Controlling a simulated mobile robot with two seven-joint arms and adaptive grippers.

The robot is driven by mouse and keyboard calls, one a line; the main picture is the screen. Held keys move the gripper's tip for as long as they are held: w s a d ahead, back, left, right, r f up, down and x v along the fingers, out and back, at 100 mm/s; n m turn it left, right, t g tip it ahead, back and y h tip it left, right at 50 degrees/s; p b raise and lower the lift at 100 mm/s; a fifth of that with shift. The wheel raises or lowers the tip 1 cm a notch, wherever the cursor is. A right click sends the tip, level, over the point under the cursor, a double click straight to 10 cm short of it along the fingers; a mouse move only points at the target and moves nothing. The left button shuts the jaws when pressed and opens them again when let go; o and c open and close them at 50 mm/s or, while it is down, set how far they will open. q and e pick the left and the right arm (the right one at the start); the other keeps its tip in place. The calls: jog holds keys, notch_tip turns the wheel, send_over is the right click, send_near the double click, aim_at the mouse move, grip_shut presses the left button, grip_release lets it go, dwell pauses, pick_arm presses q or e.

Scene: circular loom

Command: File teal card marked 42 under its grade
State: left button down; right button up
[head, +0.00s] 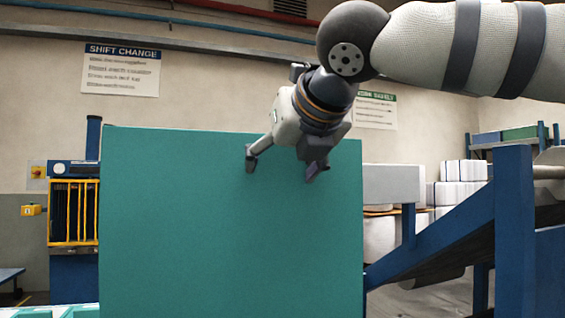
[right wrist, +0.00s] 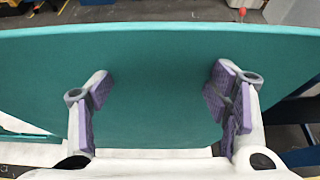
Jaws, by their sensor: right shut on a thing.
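A large teal card (head: 230,235) stands upright across the middle of the head view. Its visible face is plain; I see no number 42 on it. My right gripper (head: 282,166) is at its upper right part and is shut on it, with its two fingers well apart. In the right wrist view the teal card (right wrist: 160,50) spans the full width, beyond and between the purple-padded fingers of the right gripper (right wrist: 162,105). My left gripper is not in view. No grade label can be made out, and the card hides what is behind it.
Pale teal and white pieces (head: 45,311) show at the bottom left edge. A blue machine with a yellow guard (head: 73,212) stands at left. A blue slanted frame (head: 440,235) stands at right, with white stacks (head: 462,185) behind. A shift change sign (head: 121,70) hangs on the wall.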

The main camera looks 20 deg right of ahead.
aim_at(277, 199)
jog(key=shift+f, duration=2.15)
jog(key=o, duration=1.4)
jog(key=v, duration=1.2)
jog(key=shift+d+f, duration=0.1)
